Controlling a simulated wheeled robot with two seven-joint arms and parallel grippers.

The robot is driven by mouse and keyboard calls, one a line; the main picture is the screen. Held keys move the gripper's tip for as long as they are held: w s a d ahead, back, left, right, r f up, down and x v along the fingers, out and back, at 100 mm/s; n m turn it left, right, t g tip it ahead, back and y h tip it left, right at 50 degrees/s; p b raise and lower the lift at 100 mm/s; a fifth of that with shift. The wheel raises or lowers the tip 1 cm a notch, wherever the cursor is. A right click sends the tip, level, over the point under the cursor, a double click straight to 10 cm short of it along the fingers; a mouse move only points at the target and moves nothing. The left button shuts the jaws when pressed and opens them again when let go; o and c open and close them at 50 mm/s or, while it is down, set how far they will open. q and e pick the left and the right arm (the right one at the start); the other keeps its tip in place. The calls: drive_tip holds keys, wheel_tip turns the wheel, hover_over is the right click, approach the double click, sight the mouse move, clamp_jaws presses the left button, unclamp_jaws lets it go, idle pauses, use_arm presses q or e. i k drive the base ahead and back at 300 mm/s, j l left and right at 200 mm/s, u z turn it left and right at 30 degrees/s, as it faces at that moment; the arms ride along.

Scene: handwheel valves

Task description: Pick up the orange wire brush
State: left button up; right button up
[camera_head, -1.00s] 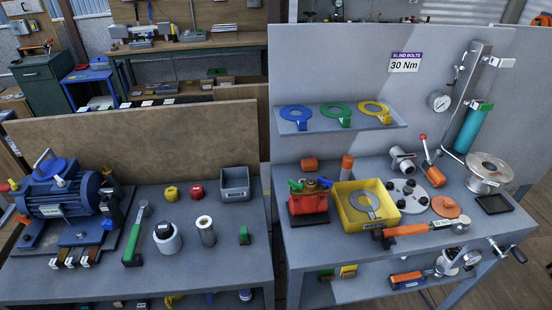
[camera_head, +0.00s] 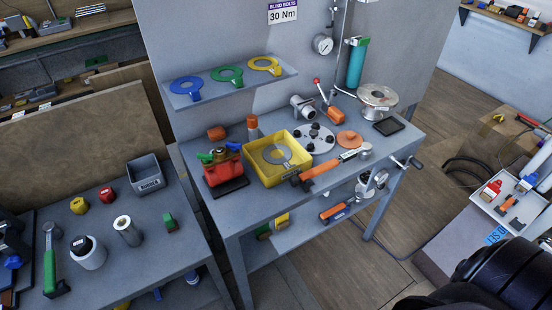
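I cannot tell for certain which thing is the orange wire brush. A small orange-handled item (camera_head: 509,203) lies in a pale tray at the right edge, too small to make out. On the right bench lies a long orange-handled tool (camera_head: 330,166) with a round dial at its end, in front of the yellow bin. Another orange-handled tool (camera_head: 334,212) lies on the shelf below the bench. Neither gripper is in view; only a black part of my own body shows at the lower right.
The pale tray (camera_head: 483,203) also holds a red and a blue item. The grey bench (camera_head: 290,200) carries a yellow bin (camera_head: 252,167), a red box (camera_head: 223,172) and a crank handle (camera_head: 409,163) jutting out at right.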

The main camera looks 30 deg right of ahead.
sight(336, 116)
drive_tip(key=z, duration=1.25)
drive_tip(key=i+l+u, duration=0.4)
drive_tip(key=u, duration=0.2)
drive_tip(key=k+l, duration=0.05)
drive_tip(key=l, duration=0.05)
